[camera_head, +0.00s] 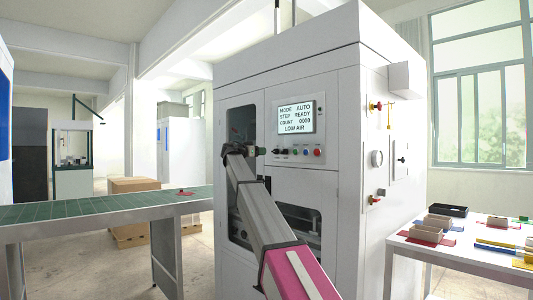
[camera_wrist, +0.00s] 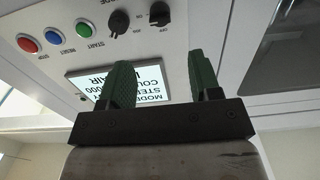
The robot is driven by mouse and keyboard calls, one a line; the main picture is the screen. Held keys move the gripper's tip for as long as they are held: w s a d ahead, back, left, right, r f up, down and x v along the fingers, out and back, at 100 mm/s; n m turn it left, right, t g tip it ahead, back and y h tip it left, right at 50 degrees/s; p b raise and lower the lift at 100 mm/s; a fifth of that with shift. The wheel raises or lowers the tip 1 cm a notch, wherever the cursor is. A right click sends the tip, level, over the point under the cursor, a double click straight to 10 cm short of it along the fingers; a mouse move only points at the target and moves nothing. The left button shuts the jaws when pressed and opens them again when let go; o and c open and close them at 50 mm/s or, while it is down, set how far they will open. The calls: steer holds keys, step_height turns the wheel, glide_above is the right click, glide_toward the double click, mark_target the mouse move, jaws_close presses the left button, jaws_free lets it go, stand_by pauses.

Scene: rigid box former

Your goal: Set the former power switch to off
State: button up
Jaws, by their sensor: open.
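The control panel on the white box former shows upside down in the wrist view. The former power switch (camera_wrist: 159,14) is a small black rotary knob at the panel's upper middle there; its marks are too small to read surely.
A black mode knob (camera_wrist: 119,23) sits beside the switch, then green (camera_wrist: 83,30), blue (camera_wrist: 52,38) and red (camera_wrist: 27,45) buttons. The screen (camera_head: 296,117) reads AUTO, READY, LOW AIR. A green conveyor (camera_head: 90,207) stands left, a table with trays (camera_head: 440,246) right.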

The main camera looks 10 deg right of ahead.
mark_target(275, 151)
steer(key=x, duration=1)
steer(key=shift+w+d, duration=0.25)
steer(key=shift+d, duration=0.05)
steer(key=shift+c, duration=0.3)
steer(key=c, duration=0.9)
